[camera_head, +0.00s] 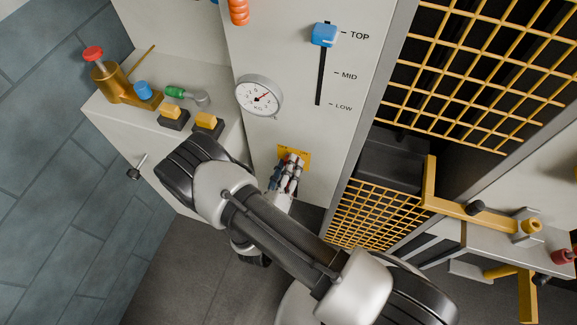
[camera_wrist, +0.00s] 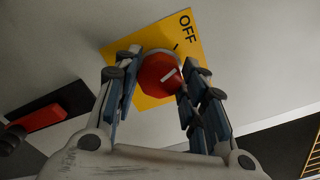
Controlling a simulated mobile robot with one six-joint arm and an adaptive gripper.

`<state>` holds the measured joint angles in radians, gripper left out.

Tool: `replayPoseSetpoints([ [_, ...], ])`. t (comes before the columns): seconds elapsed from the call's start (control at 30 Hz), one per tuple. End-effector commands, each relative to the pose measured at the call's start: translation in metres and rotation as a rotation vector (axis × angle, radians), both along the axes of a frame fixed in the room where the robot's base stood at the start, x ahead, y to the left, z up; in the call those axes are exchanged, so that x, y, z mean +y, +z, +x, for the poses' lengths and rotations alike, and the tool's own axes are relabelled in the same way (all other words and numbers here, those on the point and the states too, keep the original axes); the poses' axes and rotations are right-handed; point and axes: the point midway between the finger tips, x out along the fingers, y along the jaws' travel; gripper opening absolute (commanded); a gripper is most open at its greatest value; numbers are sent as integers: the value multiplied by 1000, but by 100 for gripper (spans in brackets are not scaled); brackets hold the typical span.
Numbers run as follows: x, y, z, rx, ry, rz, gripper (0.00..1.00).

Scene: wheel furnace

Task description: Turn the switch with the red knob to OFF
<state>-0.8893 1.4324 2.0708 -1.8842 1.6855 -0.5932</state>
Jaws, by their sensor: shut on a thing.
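The red knob (camera_wrist: 159,75) sits on a yellow plate (camera_wrist: 190,50) marked OFF, seen in the wrist view. A short white line on the knob slants to the upper right. A dark tick is on the plate below the OFF lettering. My gripper (camera_wrist: 158,84) is shut on the red knob, with a finger on each side. In the head view my gripper (camera_head: 287,172) is at the yellow plate (camera_head: 300,153) low on the pale panel, and its fingers mostly hide the knob.
Above is a round dial gauge (camera_head: 259,96), with a blue slider (camera_head: 323,34) beside TOP. A left ledge carries yellow switches (camera_head: 207,121), a green-handled valve (camera_head: 177,92) and a brass piece with a red knob (camera_head: 93,54). Yellow grilles (camera_head: 490,70) stand to the right.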

Motion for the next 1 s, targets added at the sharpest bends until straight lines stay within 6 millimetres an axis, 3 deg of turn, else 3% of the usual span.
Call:
replayPoseSetpoints([
  [0.4, 0, 1, 0, 75, -2, -219, 14],
  [1.0, 0, 1, 1, 89, -2, -263, 14],
])
